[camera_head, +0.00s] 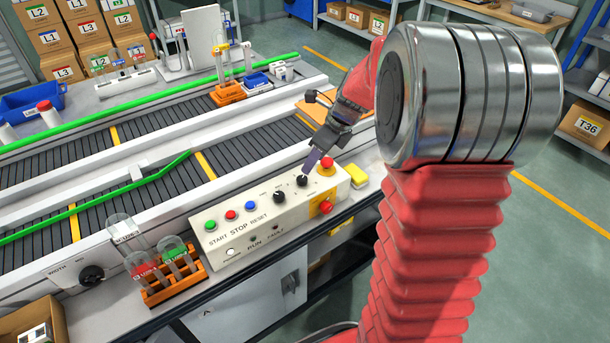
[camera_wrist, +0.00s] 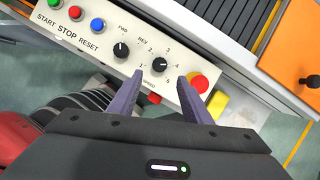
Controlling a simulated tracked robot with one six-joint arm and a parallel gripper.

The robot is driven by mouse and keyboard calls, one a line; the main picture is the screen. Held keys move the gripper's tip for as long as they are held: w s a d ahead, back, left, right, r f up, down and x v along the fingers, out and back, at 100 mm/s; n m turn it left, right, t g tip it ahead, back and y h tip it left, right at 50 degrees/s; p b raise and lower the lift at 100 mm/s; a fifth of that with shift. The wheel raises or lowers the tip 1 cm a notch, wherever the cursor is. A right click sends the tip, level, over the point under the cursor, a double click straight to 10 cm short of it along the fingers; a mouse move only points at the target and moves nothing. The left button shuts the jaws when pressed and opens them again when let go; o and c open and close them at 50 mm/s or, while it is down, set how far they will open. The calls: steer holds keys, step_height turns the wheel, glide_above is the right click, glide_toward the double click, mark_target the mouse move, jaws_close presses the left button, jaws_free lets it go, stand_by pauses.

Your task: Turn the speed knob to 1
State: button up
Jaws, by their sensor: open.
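The speed knob (camera_wrist: 159,65) is a small black round dial with numbers around it on the cream control panel. In the wrist view its white mark points right, roughly toward the 4. It also shows near the right end of the panel in the head view (camera_head: 302,180). My gripper (camera_wrist: 160,75) is open, its two purple fingers on either side of the knob's near edge, with nothing held. In the head view my gripper (camera_head: 306,171) reaches down to the knob and partly covers it. I cannot tell whether the fingers touch it.
The FWD/REV knob (camera_wrist: 121,50) is left of the speed knob. A red emergency button (camera_wrist: 200,83) is close by my right finger, with a yellow block (camera_head: 355,175) beyond. Red, blue and green buttons line the panel's left. A tube rack (camera_head: 172,290) stands further left.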

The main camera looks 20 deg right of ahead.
mark_target(303, 178)
steer(key=x, duration=0.9)
steer(key=c, duration=1)
